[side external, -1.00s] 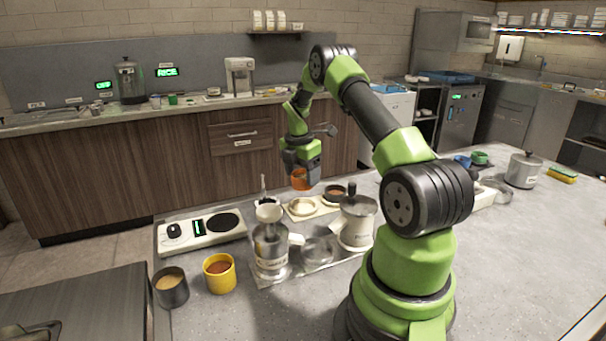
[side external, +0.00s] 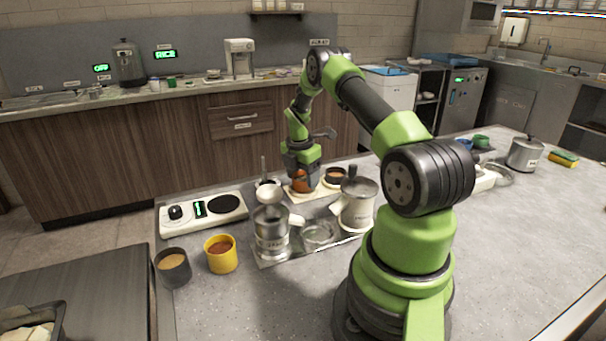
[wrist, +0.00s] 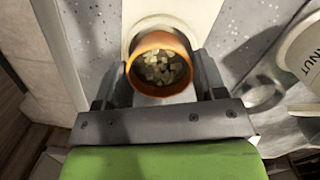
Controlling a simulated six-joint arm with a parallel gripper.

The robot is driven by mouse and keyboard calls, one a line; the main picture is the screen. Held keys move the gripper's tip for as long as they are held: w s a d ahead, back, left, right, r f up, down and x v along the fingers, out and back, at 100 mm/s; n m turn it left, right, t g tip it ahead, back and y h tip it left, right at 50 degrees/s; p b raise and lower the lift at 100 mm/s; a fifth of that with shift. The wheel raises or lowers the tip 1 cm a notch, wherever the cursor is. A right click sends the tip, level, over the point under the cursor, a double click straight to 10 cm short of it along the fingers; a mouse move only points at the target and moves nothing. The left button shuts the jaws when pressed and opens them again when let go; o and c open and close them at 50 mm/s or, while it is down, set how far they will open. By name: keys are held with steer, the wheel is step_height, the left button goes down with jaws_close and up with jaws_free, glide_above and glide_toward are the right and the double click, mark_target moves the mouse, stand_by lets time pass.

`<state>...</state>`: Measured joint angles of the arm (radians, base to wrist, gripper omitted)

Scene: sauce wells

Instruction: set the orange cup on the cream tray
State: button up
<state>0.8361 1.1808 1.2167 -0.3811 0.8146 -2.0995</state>
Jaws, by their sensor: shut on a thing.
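The orange cup (side external: 300,184) is upright in my gripper (side external: 302,178), low over the left part of the cream tray (side external: 317,194). In the wrist view, the orange cup (wrist: 160,88) holds pale chunks, and a finger of my gripper (wrist: 159,78) stands on either side of it. The cream tray (wrist: 194,13) shows beyond the cup, with a pale round well partly behind the cup's rim. My gripper is shut on the cup. The cup's base is hidden, so I cannot tell whether it touches the tray.
A dark-topped cup (side external: 335,175) stands on the tray's right part. A yellow cup (side external: 221,255) and a dark cup (side external: 173,268) are at front left.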

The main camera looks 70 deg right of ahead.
steer(key=shift+f, duration=0.5)
stand_by(0.6)
steer(key=o, duration=1)
steer(key=shift+r, duration=0.1)
step_height(320, 180, up, 8)
steer(key=shift+f, duration=0.1)
